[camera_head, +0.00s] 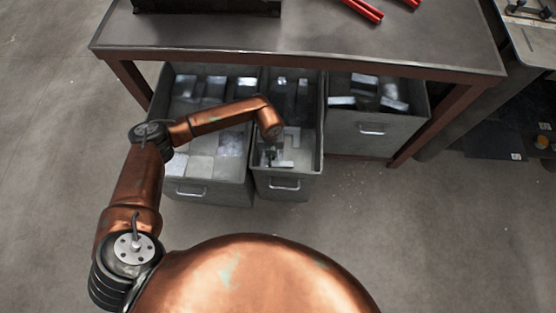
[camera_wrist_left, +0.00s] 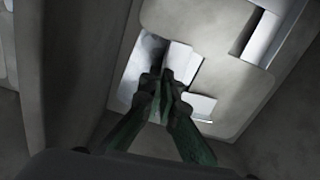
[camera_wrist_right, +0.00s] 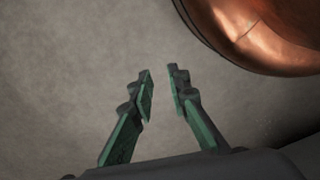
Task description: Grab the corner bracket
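Light grey metal corner brackets lie in the middle grey bin (camera_head: 291,183) under the table. One corner bracket (camera_head: 292,137) shows just beside my left gripper (camera_head: 271,158), which reaches down into this bin. In the left wrist view my left gripper (camera_wrist_left: 161,78) has its fingertips drawn close together at a pale bracket (camera_wrist_left: 180,60). The fingers appear shut on its thin plate; the contact itself is dark and partly hidden. My right gripper (camera_wrist_right: 160,74) is open and empty above bare floor. It is not seen in the head view.
A left bin (camera_head: 205,190) holds several flat metal pieces, and a right bin (camera_head: 372,130) holds more metal parts. The tabletop (camera_head: 300,38) overhangs the bins' back. Red-handled tools (camera_head: 362,10) lie on it. Bin walls stand close around my left gripper. Floor in front is clear.

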